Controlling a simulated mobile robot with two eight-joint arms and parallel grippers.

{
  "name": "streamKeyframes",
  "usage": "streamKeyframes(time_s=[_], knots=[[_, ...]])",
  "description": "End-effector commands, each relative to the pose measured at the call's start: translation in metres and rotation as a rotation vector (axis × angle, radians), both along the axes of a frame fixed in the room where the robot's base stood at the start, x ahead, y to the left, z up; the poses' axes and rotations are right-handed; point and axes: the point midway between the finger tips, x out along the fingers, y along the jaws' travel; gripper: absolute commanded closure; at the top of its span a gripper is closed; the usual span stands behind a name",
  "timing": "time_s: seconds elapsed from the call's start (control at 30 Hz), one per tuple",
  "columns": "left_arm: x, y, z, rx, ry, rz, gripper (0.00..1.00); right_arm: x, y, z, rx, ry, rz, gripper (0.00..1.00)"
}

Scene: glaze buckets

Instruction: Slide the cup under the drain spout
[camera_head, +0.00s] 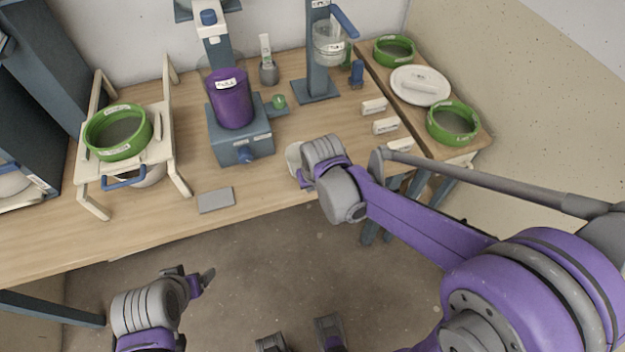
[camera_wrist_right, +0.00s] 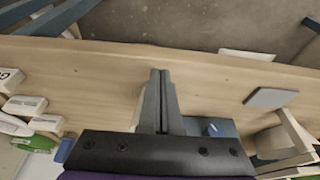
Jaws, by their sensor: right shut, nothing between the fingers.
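A white, cup-like thing (camera_head: 293,156) stands on the table, partly hidden behind my right gripper (camera_head: 303,180). In the right wrist view, a pale edge that may be the same thing (camera_wrist_right: 137,116) shows beside the fingers of the right gripper (camera_wrist_right: 160,76). These fingers are shut and empty, over the table near its front edge. A blue-grey stand (camera_head: 240,146) holds a purple bucket (camera_head: 231,100). A blue knob or spout (camera_head: 249,155) sits low on the stand's front. My left gripper (camera_head: 203,282) hangs below the table edge; its opening is unclear.
A cream rack (camera_head: 166,150) with a green-rimmed sieve (camera_head: 118,133) and a pale bowl beneath stands at left. A grey tile (camera_head: 216,200) lies near the front edge. White label blocks (camera_head: 386,126) and green sieves (camera_head: 453,122) are at right.

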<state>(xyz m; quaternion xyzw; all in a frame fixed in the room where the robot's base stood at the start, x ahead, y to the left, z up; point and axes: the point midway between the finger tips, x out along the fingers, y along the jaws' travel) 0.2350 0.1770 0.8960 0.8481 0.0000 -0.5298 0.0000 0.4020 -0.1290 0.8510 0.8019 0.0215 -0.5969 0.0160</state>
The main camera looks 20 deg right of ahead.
Motion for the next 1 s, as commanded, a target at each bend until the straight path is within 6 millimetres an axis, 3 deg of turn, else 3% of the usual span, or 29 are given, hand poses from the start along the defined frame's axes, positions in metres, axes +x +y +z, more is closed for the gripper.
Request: streamKeyframes(time_s=[0.13,0.4,0.87,1.0], knots=[[-0.001,0.000,-0.006,0.000,0.003,0.000,0.19,0.009,0.000,-0.032,0.000,0.000,0.000,1.00],[0.000,0.000,0.001,0.000,-0.001,0.000,0.19,0.044,0.002,-0.028,0.000,-0.001,0.000,1.00],[0.000,0.000,0.001,0.000,0.000,0.000,0.19,0.049,0.002,-0.028,0.000,0.000,0.000,1.00],[0.000,0.000,-0.002,0.000,0.001,0.000,0.19,0.068,0.003,-0.029,0.000,0.000,0.000,1.00]])
